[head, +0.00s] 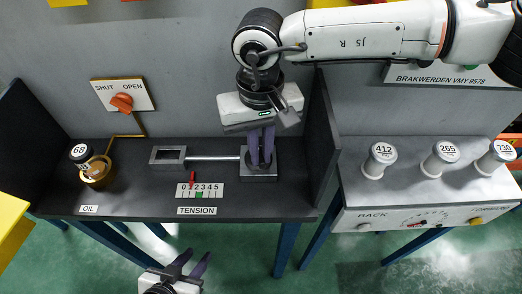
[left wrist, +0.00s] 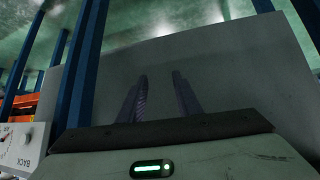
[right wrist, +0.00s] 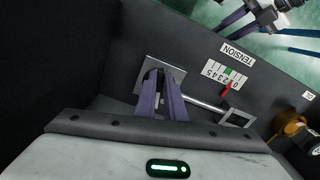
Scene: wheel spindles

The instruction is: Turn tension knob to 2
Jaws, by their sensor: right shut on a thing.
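The tension scale (head: 200,190) is a white strip marked 0 to 5 on the dark bench, above the TENSION label (head: 197,211). Its red pointer (head: 192,178) stands at about 1, and a green mark (head: 198,195) lies below the 2. My right gripper (head: 262,163) points down and is shut on the tension knob, at the square metal plate (right wrist: 150,66); the fingers mostly hide the knob. A rod (head: 213,158) runs from there to a metal frame (head: 168,155). My left gripper (head: 190,268) is open and empty, low in front of the bench.
A brass oil cup (head: 98,172) with a spindle marked 68 (head: 80,153) is at the bench's left. An orange SHUT/OPEN valve handle (head: 122,102) is on the wall. Spindles 412 (head: 380,158), 265 (head: 438,160) and 730 (head: 495,156) stand on the right-hand unit. A dark side panel (head: 322,145) rises close beside my right gripper.

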